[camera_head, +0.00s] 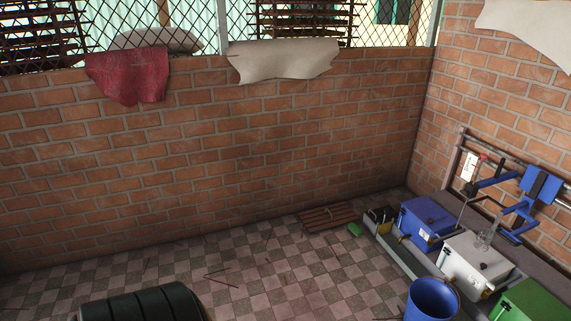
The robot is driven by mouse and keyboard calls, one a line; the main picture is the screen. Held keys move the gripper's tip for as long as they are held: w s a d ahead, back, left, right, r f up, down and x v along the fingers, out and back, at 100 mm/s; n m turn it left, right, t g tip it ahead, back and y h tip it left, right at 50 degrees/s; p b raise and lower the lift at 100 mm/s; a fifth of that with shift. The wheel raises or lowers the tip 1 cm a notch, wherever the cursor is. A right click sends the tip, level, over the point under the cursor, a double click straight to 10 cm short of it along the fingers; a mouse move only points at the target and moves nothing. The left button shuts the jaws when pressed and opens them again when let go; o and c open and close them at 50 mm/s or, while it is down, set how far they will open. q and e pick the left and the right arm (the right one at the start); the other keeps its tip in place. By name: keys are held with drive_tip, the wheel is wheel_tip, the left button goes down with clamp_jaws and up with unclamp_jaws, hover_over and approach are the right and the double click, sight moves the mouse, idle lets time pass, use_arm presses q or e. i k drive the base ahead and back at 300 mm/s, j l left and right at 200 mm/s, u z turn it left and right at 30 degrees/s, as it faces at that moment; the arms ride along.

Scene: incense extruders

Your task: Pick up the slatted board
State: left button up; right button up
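A reddish-brown slatted board (328,216) lies flat on the checkered floor, close to the foot of the brick wall and right of the middle of the view. Nothing covers it, and its slats run lengthwise. Neither of my grippers shows in the head view.
A green block (355,230) lies on the floor just right of the board. Blue, white (474,264) and green boxes line the right wall, with a blue bucket (432,300) in front. A dark ribbed object (145,305) is at the bottom left. Thin sticks (220,277) lie on otherwise clear floor.

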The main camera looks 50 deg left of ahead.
sight(330, 216)
drive_tip(key=u, duration=1.45)
drive_tip(key=i+j+u, duration=0.2)
drive_tip(key=i, duration=2.15)
drive_tip(key=k+l, duration=0.05)
